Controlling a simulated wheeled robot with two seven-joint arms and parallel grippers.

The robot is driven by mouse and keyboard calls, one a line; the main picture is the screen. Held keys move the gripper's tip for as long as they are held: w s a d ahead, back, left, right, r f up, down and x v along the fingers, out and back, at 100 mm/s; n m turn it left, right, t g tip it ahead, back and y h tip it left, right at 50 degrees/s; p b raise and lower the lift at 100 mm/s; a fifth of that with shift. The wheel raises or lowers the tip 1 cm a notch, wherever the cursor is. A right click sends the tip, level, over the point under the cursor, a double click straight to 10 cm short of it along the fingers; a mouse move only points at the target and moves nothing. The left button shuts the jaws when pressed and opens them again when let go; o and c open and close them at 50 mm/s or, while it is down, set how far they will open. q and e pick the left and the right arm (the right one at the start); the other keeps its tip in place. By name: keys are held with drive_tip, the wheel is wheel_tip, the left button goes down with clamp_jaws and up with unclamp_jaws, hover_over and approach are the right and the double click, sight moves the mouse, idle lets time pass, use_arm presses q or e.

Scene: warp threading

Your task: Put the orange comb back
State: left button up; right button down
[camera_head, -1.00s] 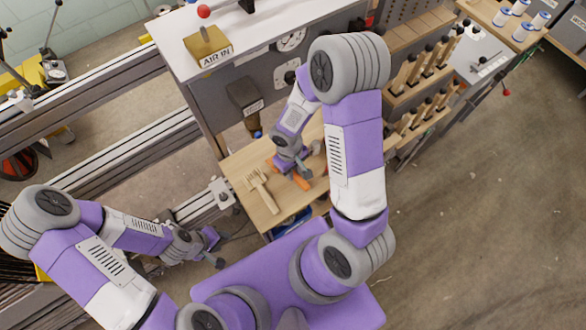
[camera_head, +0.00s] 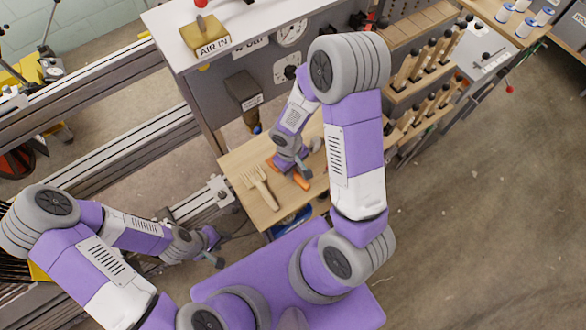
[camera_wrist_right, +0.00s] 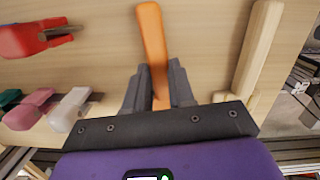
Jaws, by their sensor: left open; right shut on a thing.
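My right gripper (camera_head: 290,168) is over the small wooden table, its jaws shut on an orange handle (camera_wrist_right: 152,40), which I take to be the orange comb's. In the head view, orange (camera_head: 302,181) shows beside the gripper and a smaller bit shows on its left. The comb's other end is hidden under the gripper in the wrist view. Its fingers (camera_wrist_right: 158,88) sit either side of the handle, close over the tabletop. I cannot tell whether the comb touches the table. My left gripper (camera_head: 215,248) is open and empty, low by the metal rails.
The wrist view shows a red-handled tool (camera_wrist_right: 30,38) and pink (camera_wrist_right: 30,108) and white (camera_wrist_right: 70,108) handles.

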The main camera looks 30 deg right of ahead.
drive_tip(key=shift+f, duration=0.15)
drive_tip(key=shift+c, duration=2.4)
unclamp_jaws()
drive_tip(key=s+r+p, duration=0.3)
drive_tip(key=r+p, duration=0.2)
drive_tip(key=r, duration=0.4)
drive_tip(key=shift+p, duration=0.4)
drive_tip(key=shift+d, duration=0.1)
